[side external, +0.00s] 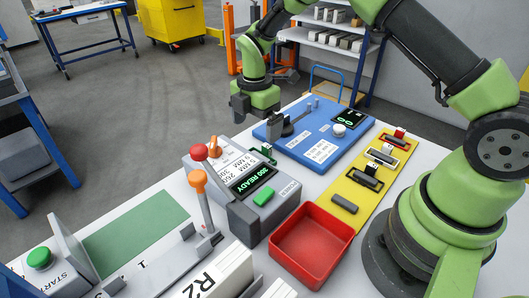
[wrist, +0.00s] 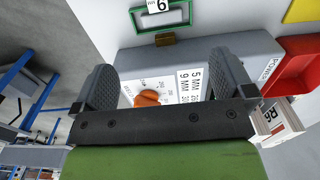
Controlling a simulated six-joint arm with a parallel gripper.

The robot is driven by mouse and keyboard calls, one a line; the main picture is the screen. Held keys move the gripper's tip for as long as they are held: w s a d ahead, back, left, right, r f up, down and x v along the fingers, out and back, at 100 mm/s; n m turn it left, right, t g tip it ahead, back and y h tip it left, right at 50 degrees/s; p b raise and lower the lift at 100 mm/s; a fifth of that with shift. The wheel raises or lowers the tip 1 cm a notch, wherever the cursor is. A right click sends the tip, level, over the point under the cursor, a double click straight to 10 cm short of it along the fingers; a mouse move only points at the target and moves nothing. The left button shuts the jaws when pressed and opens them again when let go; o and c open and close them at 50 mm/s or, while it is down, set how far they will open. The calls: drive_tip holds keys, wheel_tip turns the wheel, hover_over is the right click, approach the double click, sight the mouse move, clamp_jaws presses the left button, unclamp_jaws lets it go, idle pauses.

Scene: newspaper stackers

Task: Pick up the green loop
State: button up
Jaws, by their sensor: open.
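The green loop (wrist: 137,24) is a rectangular frame with a white numbered tag and a brown tab at its near edge. It lies on the white table beyond the grey machine in the wrist view. In the side view the green loop (side external: 268,158) is small and partly hidden behind that machine. My gripper (side external: 257,115) hangs above the table, near the loop and apart from it. In the wrist view my gripper (wrist: 165,75) has its two dark fingers wide apart with nothing between them; the grey machine shows below.
The grey machine (side external: 280,208) has a red-knobbed and an orange-knobbed lever. A blue device (side external: 300,140) stands behind it. A red tray (side external: 312,245) and a yellow board (side external: 342,217) with several clips lie to the right. A green mat (side external: 135,235) is clear at left.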

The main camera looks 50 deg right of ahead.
sight(257, 153)
drive_tip(key=f, duration=0.8)
drive_tip(key=shift+s+a+f, duration=0.2)
drive_tip(key=shift+f, duration=0.1)
drive_tip(key=c, duration=0.8)
drive_tip(key=shift+r, duration=0.1)
